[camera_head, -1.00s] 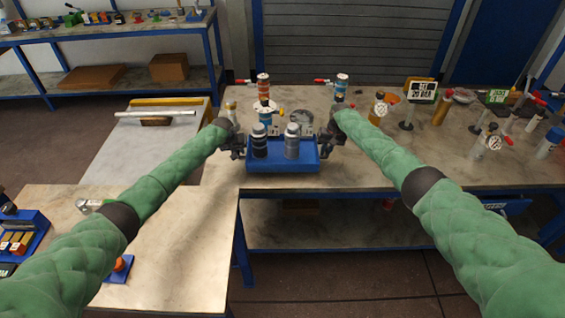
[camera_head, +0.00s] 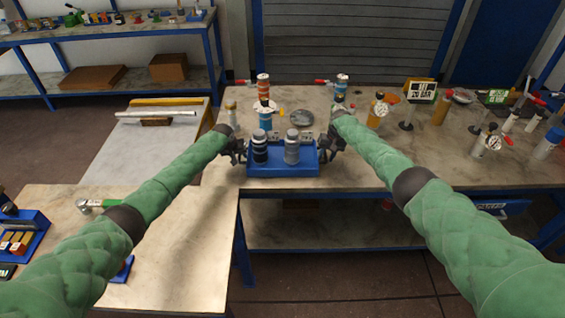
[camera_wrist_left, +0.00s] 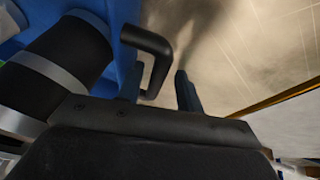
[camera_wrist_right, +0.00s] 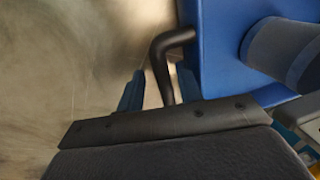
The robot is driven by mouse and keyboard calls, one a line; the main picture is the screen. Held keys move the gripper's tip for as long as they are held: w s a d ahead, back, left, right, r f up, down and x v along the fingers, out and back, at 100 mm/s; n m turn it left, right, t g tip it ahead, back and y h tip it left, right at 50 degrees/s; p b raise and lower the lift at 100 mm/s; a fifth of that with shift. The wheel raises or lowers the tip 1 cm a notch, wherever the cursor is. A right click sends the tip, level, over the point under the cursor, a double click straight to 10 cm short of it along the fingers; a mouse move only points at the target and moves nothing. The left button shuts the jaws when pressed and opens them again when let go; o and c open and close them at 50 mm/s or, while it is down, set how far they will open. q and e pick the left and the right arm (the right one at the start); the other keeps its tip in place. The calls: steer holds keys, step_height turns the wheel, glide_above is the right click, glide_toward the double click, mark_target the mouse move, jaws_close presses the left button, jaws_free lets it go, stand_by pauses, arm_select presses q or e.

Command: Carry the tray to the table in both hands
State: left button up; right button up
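The blue tray (camera_head: 283,171) sits at the front edge of the marble-topped table (camera_head: 380,178), level and seemingly resting on it. Two upright bottles stand in it, a black one (camera_head: 259,148) and a grey one (camera_head: 292,148). My left gripper (camera_head: 238,150) is at the tray's left end. In the left wrist view its fingers are apart, on either side of the black handle (camera_wrist_left: 159,50), with a gap showing. My right gripper (camera_head: 328,147) is at the right end. In the right wrist view its fingers are also apart around the other handle (camera_wrist_right: 162,62).
Behind the tray stand two red-handled valve columns (camera_head: 264,90) (camera_head: 341,88) and a grey disc (camera_head: 302,118). Gauges and fittings (camera_head: 378,110) crowd the table's right side. A lower bench (camera_head: 185,240) is at front left. Bare table lies right of the tray.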

arm_select(q)
steer(key=shift+d, duration=0.1)
arm_select(e)
steer(key=shift+a+r, duration=0.1)
steer(key=shift+a, duration=0.05)
arm_select(q)
steer(key=v, duration=0.7)
steer(key=shift+r, duration=0.4)
arm_select(e)
step_height(320, 180, up, 12)
steer(key=d, duration=0.2)
stand_by(0.3)
arm_select(q)
steer(key=shift+s, duration=0.15)
arm_select(e)
steer(key=shift+d, duration=0.1)
